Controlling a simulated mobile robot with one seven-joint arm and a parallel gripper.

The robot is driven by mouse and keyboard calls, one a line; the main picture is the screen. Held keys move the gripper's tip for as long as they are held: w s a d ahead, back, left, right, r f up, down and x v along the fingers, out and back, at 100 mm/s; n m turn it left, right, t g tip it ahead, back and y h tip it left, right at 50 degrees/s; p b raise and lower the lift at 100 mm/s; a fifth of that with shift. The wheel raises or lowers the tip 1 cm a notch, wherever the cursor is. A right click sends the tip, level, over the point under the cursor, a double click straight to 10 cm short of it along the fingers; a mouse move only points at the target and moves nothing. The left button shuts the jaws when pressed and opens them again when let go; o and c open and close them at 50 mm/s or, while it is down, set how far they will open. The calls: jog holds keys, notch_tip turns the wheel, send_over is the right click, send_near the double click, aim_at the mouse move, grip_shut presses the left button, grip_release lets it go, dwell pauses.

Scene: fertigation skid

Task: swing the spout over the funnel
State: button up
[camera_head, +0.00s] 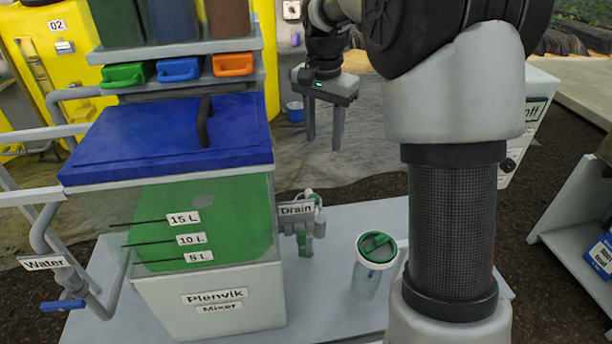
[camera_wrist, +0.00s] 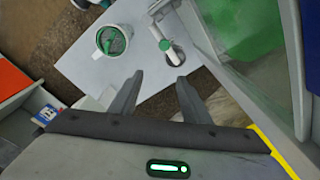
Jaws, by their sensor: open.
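My gripper (camera_head: 324,135) is open and empty, hanging in the air to the right of the mixer's blue lid. Its two fingers also show in the wrist view (camera_wrist: 158,84), apart from the other things. The drain fitting (camera_head: 304,225), with green parts, sticks out from the tank's right side, below my gripper. In the wrist view the fitting (camera_wrist: 163,42) has a pale pipe and a green end beside a dark round shape. I cannot tell which part is the spout. A clear cup with a white rim and green top (camera_head: 378,248) stands right of the drain; I cannot tell whether it is the funnel.
The mixer tank (camera_head: 215,300) holds green liquid under a closed blue lid (camera_head: 170,135). A water pipe with a blue handle (camera_head: 62,305) is at the left. Shelves with coloured bins (camera_head: 180,69) stand behind. The grey platform (camera_head: 320,300) is clear between tank and cup.

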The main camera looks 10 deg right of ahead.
aim_at(314, 197)
jog(key=shift+g, duration=0.3)
jog(key=f+b, duration=0.1)
jog(key=f, duration=0.4)
jog(key=a+f, duration=0.1)
jog(key=f, duration=0.5)
jog(key=a+f+b, duration=0.1)
jog(key=f, duration=0.4)
jog(key=shift+s+f+b, duration=0.35)
jog(key=shift+f, duration=0.05)
grip_shut()
